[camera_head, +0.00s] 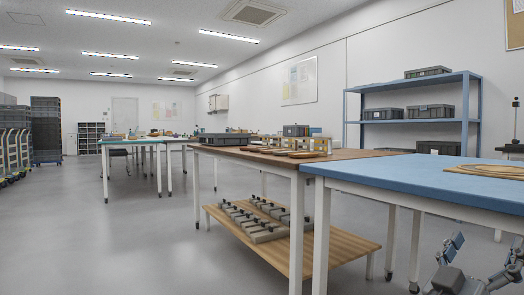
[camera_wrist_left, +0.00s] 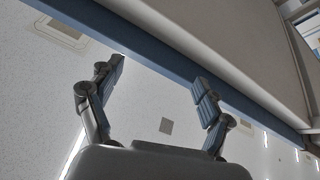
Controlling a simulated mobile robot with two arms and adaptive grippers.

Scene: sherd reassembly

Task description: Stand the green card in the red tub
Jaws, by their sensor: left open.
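I see neither a green card nor a red tub in either view. My left gripper (camera_head: 487,250) is at the lower right corner of the head view, low beside the blue-topped table. In the left wrist view my left gripper (camera_wrist_left: 158,78) is open, its two fingers wide apart with nothing between them. My right gripper is in neither view.
Blue shelving (camera_head: 415,121) with grey crates stands behind. Floor (camera_head: 130,240) at left is clear.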

